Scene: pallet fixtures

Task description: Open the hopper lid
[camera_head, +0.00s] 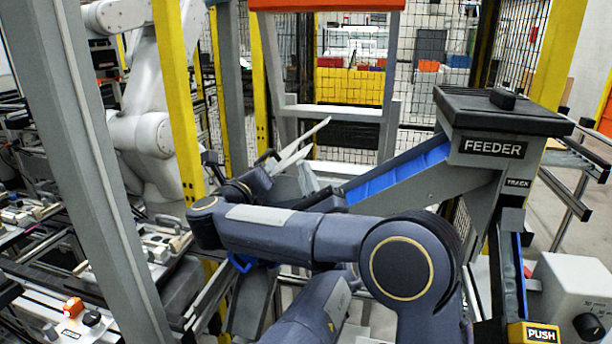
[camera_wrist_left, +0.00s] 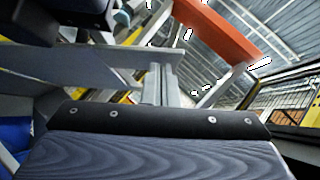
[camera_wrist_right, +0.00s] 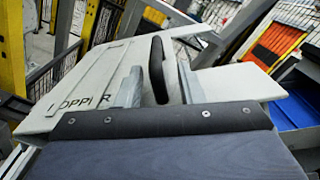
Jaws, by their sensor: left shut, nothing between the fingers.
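The hopper lid (camera_wrist_right: 95,80) is a pale plate with partly covered dark lettering and a black handle (camera_wrist_right: 157,68) in the right wrist view. In the head view a pale, thin lid edge (camera_head: 300,146) slants upward; its hinge is hidden. My right gripper (camera_wrist_right: 160,84) is open, its two grey fingers on either side of the handle with small gaps showing. My left gripper (camera_head: 308,176) is shut and empty, just below and right of the lid edge. In the left wrist view its fingers (camera_wrist_left: 160,84) are together, beside a grey plate I cannot identify.
The feeder (camera_head: 492,148) with its blue chute (camera_head: 400,172) stands to the right. Yellow and grey posts (camera_head: 178,100) rise on the left. An orange-topped frame (camera_head: 325,4) stands behind the lid. My arm links cover much of the lower middle.

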